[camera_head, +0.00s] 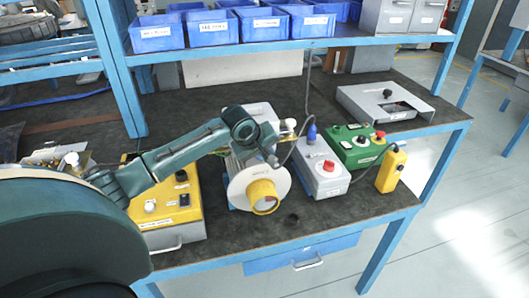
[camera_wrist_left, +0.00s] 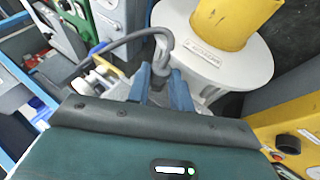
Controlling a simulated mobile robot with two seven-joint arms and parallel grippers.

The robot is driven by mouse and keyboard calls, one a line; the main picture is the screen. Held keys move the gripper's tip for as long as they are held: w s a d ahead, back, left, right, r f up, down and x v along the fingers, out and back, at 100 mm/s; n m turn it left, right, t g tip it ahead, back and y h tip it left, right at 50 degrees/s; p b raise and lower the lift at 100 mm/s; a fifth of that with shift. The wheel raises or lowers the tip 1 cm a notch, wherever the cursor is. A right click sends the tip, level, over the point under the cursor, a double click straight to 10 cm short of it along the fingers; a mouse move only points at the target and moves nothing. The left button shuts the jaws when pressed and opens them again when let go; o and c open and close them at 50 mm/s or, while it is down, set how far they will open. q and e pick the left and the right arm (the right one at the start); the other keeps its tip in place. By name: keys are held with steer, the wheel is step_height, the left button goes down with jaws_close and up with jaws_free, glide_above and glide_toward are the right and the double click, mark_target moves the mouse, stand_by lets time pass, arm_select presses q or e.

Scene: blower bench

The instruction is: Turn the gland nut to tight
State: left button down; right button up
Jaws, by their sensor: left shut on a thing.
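The blower, with a pale round housing (camera_head: 240,188) and a yellow outlet (camera_head: 263,196), stands at the middle of the bench. In the left wrist view its housing (camera_wrist_left: 228,68) and yellow outlet (camera_wrist_left: 230,22) are at the upper right. My left gripper (camera_head: 274,162) reaches down at the blower's right side. In the left wrist view my left gripper (camera_wrist_left: 162,88) is shut with its blue fingers on either side of the grey gland nut (camera_wrist_left: 161,70). A dark cable (camera_wrist_left: 130,38) rises from the nut and bends left. In the head view the fingers largely hide the nut. My right gripper is not in view.
A yellow control box (camera_head: 172,212) stands left, under my arm. Blue bins line the shelf above. The bench front right is clear.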

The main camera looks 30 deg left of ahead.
arm_select(q)
steer(key=g+y, duration=0.2)
steer(key=w+d+m+g+y, duration=0.1)
steer(key=g, duration=0.1)
steer(key=shift+r, duration=0.2)
steer(key=shift+w+d+m+g+y, duration=0.1)
steer(key=shift+m+g+y, duration=0.05)
steer(key=shift+g+y, duration=0.35)
steer(key=shift+w+d+m+g+y, duration=0.1)
steer(key=shift+m+g+y, duration=0.05)
steer(key=shift+g+y, duration=0.35)
steer(key=shift+w+f+g+y, duration=0.1)
steer(key=shift+f+g+y, duration=0.1)
steer(key=shift+g+y, duration=0.45)
steer(key=shift+w+d+f+m+g+y+b, duration=0.15)
steer(key=shift+m+g+y+b, duration=0.35)
steer(key=shift+b, duration=0.3)
steer(key=shift+f+g+y+b, duration=0.1)
steer(key=shift+g+y+b, duration=0.35)
steer(key=shift+b, duration=0.2)
steer(key=shift+w+g+y+b, duration=0.1)
steer(key=shift+g+y+b, duration=0.25)
steer(key=shift+b, duration=0.35)
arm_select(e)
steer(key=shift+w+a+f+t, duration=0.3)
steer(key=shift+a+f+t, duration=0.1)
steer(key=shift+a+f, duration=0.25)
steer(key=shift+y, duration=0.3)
